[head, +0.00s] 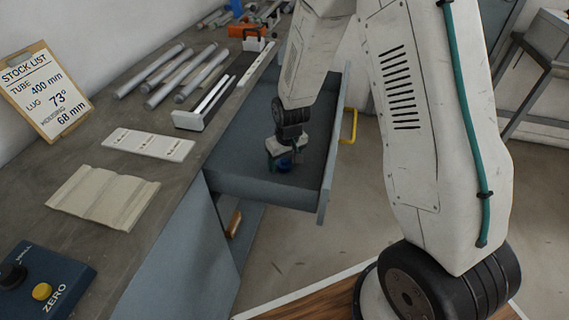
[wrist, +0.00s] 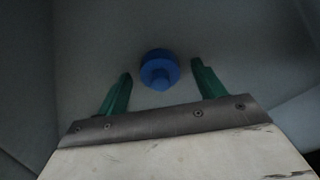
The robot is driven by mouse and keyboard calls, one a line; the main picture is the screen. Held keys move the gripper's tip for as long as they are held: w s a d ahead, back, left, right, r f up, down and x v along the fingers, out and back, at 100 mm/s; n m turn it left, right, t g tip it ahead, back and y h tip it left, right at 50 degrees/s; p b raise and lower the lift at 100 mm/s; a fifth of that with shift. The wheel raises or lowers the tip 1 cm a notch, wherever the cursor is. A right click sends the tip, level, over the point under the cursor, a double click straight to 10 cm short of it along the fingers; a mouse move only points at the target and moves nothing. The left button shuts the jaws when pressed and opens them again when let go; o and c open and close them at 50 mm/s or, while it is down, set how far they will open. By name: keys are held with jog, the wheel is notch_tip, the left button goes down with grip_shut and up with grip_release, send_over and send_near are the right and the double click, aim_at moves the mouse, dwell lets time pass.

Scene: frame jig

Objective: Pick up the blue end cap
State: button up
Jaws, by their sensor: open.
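The blue end cap (wrist: 159,70) is a round blue piece with a smaller round boss, lying on the grey floor of the open drawer. In the wrist view it lies between and slightly beyond the tips of the two green fingers, with a gap on each side. My gripper (wrist: 161,78) is open and empty.
The drawer's walls stand close around my gripper, its front panel (head: 335,150) with a yellow handle (head: 349,126).

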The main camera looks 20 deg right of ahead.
jog(key=shift+c, duration=0.3)
jog(key=c, duration=1)
jog(key=shift+c, duration=0.4)
